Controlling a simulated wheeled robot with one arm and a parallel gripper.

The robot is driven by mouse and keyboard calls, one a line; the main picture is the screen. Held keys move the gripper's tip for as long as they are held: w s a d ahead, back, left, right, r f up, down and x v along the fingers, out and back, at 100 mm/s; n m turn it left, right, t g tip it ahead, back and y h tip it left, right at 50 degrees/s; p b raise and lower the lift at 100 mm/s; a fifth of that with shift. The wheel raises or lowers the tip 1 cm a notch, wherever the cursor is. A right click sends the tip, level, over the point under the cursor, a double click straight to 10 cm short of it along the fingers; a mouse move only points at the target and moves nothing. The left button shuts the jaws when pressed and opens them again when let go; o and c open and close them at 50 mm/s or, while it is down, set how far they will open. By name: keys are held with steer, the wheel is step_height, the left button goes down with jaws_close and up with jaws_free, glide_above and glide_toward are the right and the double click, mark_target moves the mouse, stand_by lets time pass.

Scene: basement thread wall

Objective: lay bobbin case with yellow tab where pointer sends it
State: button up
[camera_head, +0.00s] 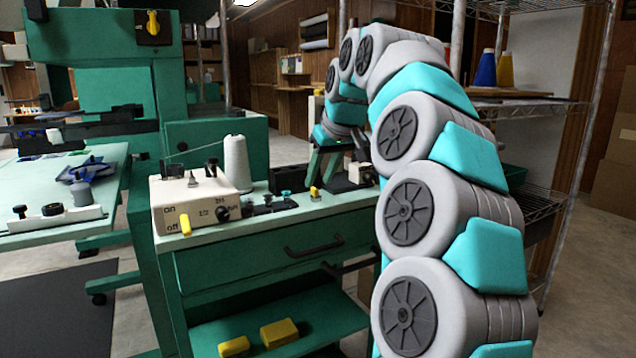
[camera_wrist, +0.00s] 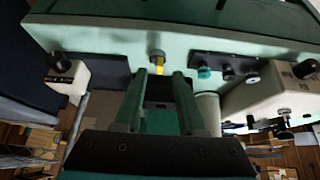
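The bobbin case with the yellow tab (camera_head: 315,192) stands on the pale green worktop, right of a dark tray. In the wrist view the small metal case (camera_wrist: 157,56) lies just beyond my fingertips, its yellow tab towards me. My gripper (camera_head: 323,178) is above the worktop, close to the case. In the wrist view my gripper (camera_wrist: 159,78) is open, its two fingers apart with nothing held. Whether they touch the case is unclear. A beige box (camera_head: 190,204) has "on" and "off" labels, a yellow lever by "off" and a black knob; its other markings are too small to read.
The dark tray (camera_head: 268,204) holds several small knobbed parts, which also show in the wrist view (camera_wrist: 228,70). A white thread cone (camera_head: 236,165) stands behind the beige box. A small pale box (camera_head: 359,173) with a dark knob is at right. Yellow blocks (camera_head: 279,333) lie on the lower shelf.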

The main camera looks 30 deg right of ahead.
steer(key=v, duration=0.9)
steer(key=shift+s+r+p, duration=0.15)
steer(key=shift+r+p, duration=0.2)
steer(key=shift+p, duration=0.1)
steer(key=s+a+f+n+g, duration=0.1)
steer(key=s+a+f+g, duration=0.1)
steer(key=s+a+f, duration=0.45)
steer(key=s+a+f+n+g, duration=0.15)
steer(key=s+a+f, duration=0.25)
steer(key=a+f, duration=0.55)
steer(key=s+a+f+m+g, duration=0.1)
steer(key=s+f+m+g, duration=0.2)
steer(key=s+f, duration=1.9)
steer(key=shift+s+a+g, duration=0.3)
steer(key=shift+s+g, duration=0.25)
steer(key=shift+g, duration=0.3)
